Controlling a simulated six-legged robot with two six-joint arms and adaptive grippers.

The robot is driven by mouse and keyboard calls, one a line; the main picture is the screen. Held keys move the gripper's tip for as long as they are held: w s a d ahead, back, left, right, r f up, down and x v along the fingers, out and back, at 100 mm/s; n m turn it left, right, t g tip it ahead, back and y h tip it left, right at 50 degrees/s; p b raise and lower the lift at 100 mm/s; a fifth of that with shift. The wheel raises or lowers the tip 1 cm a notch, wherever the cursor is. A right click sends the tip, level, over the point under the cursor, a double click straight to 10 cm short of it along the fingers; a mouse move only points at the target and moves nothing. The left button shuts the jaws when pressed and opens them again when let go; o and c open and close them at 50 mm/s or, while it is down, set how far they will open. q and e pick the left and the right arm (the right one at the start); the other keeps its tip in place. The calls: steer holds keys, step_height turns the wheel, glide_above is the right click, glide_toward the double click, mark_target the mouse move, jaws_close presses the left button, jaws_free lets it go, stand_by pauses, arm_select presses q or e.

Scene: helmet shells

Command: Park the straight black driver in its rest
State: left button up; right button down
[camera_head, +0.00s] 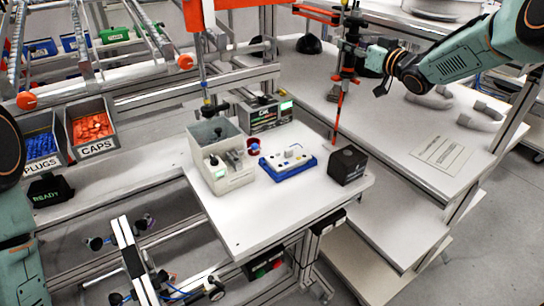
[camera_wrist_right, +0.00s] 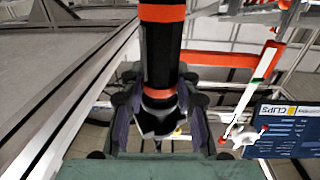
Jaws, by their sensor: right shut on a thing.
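My right gripper (camera_head: 362,57) is shut on the straight black driver (camera_head: 349,58), which has orange bands. The driver is held nearly upright, its thin orange-and-dark lower part reaching down behind a black block (camera_head: 348,164) on the white table. The tip looks close to the block's far left side, but I cannot tell the gap or height. In the right wrist view, the gripper's fingers (camera_wrist_right: 160,100) close around the black-and-orange driver body (camera_wrist_right: 161,45). I cannot tell surely whether the black block is the rest. My left gripper is out of view.
PLUGS (camera_head: 40,146) and CAPS (camera_head: 91,129) bins stand left. A long bench (camera_head: 425,160) with grey curved parts lies right.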

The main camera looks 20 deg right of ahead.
steer(key=c, duration=0.9)
jaws_free()
steer(key=shift+o, duration=0.5)
steer(key=shift+f, duration=0.1)
steer(key=o, duration=0.7)
steer(key=shift+s+d, duration=0.1)
steer(key=shift+s+d+r+p, duration=0.1)
steer(key=shift+s+d+p, duration=0.05)
steer(key=shift+s+p, duration=0.15)
steer(key=shift+s+d+r+p, duration=0.1)
steer(key=shift+s+p, duration=0.1)
steer(key=shift+s, duration=0.15)
steer(key=p+v, duration=0.2)
steer(key=v, duration=0.7)
steer(key=shift+s+f+p, duration=0.1)
steer(key=shift+s+p, duration=0.15)
steer(key=shift+p, duration=0.15)
